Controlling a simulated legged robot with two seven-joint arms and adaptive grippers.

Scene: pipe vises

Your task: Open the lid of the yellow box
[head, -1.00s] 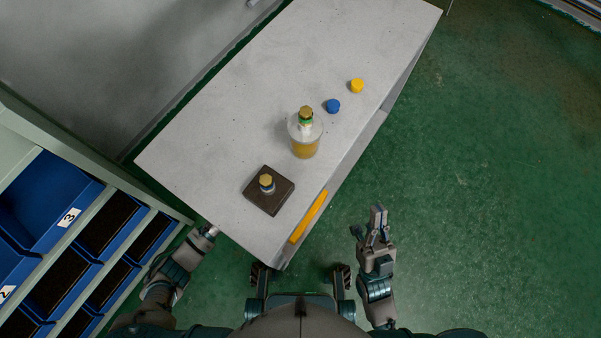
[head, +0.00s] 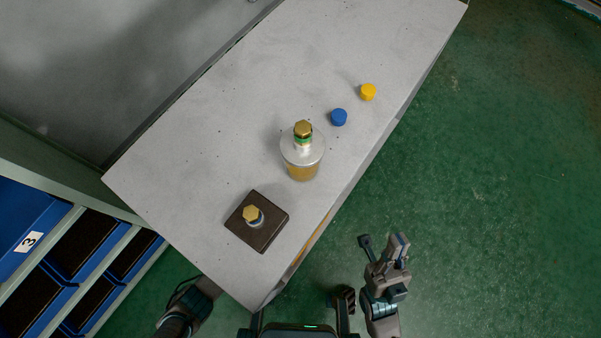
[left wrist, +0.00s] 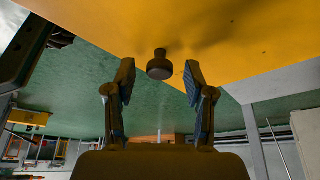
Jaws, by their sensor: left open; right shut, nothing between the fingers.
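A large yellow surface (left wrist: 210,30) with a dark round knob (left wrist: 160,65) fills the upper left wrist view; it looks like part of the yellow box. In the head view only a thin yellow strip (head: 312,240) shows along the bench's side. My left gripper (left wrist: 153,78) is open, its two fingers on either side of the knob in the picture. No contact with the knob can be made out. In the head view my left forearm (head: 190,305) is by the bench's near left corner and its fingers are hidden. My right gripper (head: 393,248) is shut and empty over the floor.
On the grey bench (head: 220,130) stand a bottle (head: 302,158) with a gold cap, a dark square block (head: 262,232) with a gold-topped piece, a blue cap (head: 339,117) and a yellow cap (head: 368,92). Blue bins (head: 25,225) are at left. Green floor at right is clear.

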